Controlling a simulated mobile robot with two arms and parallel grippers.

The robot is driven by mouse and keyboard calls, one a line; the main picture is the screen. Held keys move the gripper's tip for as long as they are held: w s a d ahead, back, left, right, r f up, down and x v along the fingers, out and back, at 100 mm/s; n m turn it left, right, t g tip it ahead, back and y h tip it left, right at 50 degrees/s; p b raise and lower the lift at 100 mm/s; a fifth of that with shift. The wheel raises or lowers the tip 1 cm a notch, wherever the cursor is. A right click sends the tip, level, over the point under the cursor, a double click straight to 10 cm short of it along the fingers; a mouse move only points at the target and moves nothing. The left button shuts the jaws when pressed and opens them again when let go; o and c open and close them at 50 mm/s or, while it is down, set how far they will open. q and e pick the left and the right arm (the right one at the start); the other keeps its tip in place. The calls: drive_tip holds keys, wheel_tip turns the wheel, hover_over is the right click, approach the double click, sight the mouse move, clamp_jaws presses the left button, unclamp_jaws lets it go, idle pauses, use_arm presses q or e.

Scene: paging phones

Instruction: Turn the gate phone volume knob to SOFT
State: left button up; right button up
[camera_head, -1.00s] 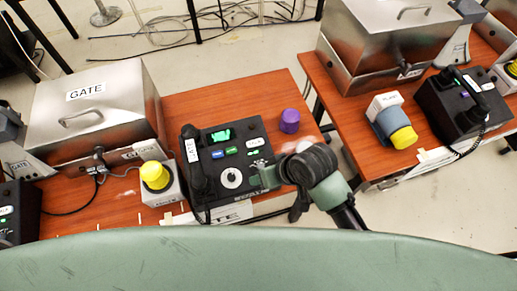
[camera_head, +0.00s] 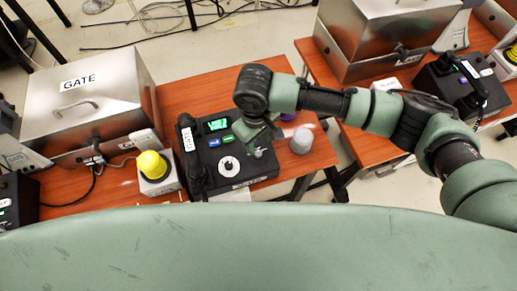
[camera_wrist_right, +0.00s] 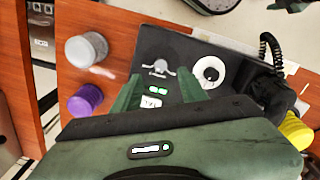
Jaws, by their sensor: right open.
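The gate phone (camera_head: 236,169) is a black box on the wooden table, with its handset (camera_head: 188,150) along the left side and a white dial (camera_head: 229,165) on top. In the right wrist view the phone (camera_wrist_right: 180,48) shows the dial (camera_wrist_right: 208,72) and a small grey knob (camera_wrist_right: 157,74) with a pale arc around it. I cannot read its setting. My right gripper (camera_head: 259,150) is open above the phone's right part. In the wrist view its fingers (camera_wrist_right: 158,86) are on either side of the knob's area, and I cannot tell whether they touch it. My left gripper is not in view.
A grey cylinder (camera_head: 301,140) and a purple one (camera_head: 288,117) stand right of the phone. A yellow-topped box (camera_head: 153,167) stands left of it. A metal GATE box (camera_head: 100,120) is behind left. A second table holds another phone (camera_head: 457,85).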

sight(259, 153)
wheel_tip(259, 153, down, 7)
drive_tip(key=shift+w+f+p, duration=0.1)
drive_tip(key=shift+f+p, duration=0.1)
drive_tip(key=shift+p, duration=0.2)
clamp_jaws()
